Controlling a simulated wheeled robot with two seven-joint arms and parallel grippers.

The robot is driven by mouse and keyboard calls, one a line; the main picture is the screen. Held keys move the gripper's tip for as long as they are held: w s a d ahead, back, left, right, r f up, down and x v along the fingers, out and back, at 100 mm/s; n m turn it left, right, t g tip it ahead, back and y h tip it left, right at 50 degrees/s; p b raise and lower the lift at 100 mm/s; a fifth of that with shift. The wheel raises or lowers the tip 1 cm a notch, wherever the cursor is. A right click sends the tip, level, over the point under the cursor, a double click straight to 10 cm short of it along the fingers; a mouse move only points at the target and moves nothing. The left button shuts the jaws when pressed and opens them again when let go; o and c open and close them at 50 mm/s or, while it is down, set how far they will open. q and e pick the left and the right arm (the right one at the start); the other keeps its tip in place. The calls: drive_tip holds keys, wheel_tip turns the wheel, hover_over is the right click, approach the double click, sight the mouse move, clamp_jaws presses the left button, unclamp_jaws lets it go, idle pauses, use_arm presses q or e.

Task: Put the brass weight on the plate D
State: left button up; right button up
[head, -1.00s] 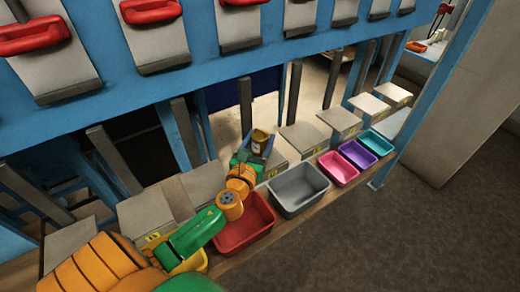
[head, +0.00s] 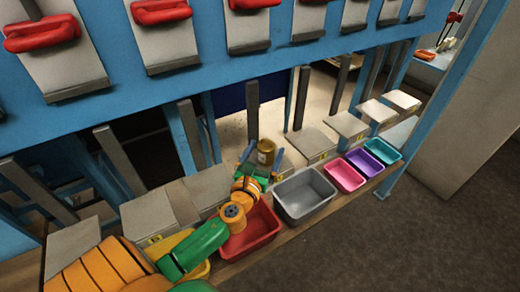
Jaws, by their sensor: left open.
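The brass weight (head: 266,152) is a small upright brass-coloured cylinder in the middle of the head view. It appears to stand on a grey plate (head: 286,164) behind the red and grey bins; my gripper partly hides its base and this plate. The plate's letter is hidden or too small to read, so I cannot confirm that it is plate D. My left gripper (head: 262,166), with blue fingers, is open around or just in front of the weight's lower part. I cannot tell whether a finger touches it. My right gripper is out of view.
A row of grey plates runs behind a row of bins: yellow (head: 184,246), red (head: 252,232), grey (head: 303,195), pink (head: 342,174), purple (head: 367,155) and teal (head: 384,143). Dark upright posts (head: 252,112) rise behind the plates. A blue beam (head: 215,84) crosses above.

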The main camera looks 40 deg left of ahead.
use_arm(q)
drive_tip(key=b+v, duration=0.2)
drive_tip(key=v, duration=0.9)
drive_tip(key=shift+s, duration=0.2)
